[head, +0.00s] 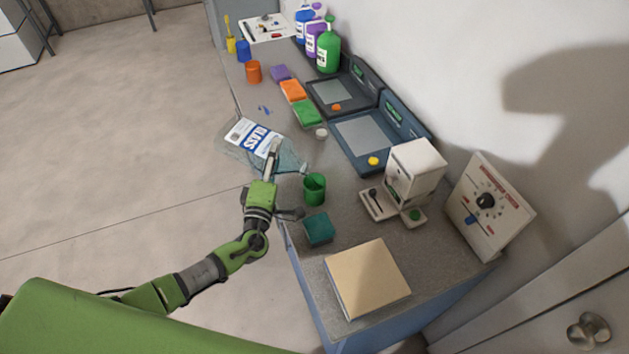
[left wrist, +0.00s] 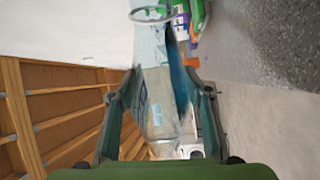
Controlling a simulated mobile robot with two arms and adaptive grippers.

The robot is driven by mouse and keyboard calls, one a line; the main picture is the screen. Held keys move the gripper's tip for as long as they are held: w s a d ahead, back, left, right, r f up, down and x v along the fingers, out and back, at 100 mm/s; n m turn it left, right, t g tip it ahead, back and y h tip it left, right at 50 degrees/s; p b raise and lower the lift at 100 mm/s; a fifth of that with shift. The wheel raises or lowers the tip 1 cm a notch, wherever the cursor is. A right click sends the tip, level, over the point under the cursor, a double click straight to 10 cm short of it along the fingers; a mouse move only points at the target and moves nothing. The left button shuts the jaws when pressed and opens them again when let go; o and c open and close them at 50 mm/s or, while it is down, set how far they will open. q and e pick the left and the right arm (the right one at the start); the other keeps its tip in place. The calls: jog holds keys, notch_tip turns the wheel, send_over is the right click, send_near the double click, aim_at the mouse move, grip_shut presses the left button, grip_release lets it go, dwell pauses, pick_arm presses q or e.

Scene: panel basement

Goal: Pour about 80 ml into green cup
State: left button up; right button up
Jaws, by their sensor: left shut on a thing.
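A clear bottle (head: 247,135) with a white and blue label is held by my left gripper (head: 272,156), which is shut on it. The bottle is tilted well over, with its neck pointing right. The neck end is close to the rim of the green cup (head: 315,190), up and left of it in the head view. The cup stands upright near the counter's left edge; its inside is too small to read. I see no clear stream. In the left wrist view the bottle (left wrist: 158,105) fills the space between the fingers. My right gripper is not in view.
On the counter (head: 262,85), a teal block (head: 318,229) and a tan box (head: 367,279) stand in front of the cup. A white machine (head: 414,170) is to its right. Scales (head: 365,138), sponges (head: 307,113), other cups (head: 254,72) and detergent bottles (head: 328,52) lie farther back.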

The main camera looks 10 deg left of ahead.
pick_arm(q)
jog(key=f+n+b, duration=0.1)
jog(key=f+b, duration=0.1)
jog(key=f+n+g+b, duration=0.1)
jog(key=f+n+b, duration=0.1)
jog(key=shift+a+f+n, duration=0.1)
jog(key=shift+a+n, duration=0.1)
jog(key=shift+n, duration=0.1)
jog(key=shift+w+a+r+n+p, duration=0.1)
jog(key=shift+a+r+n+p, duration=0.05)
jog(key=shift+r+n+p, duration=0.4)
jog(key=shift+a+g, duration=0.15)
jog(key=shift+g, duration=0.15)
jog(key=shift+r+n+p, duration=0.3)
jog(key=shift+n+p, duration=0.25)
jog(key=shift+f, duration=0.1)
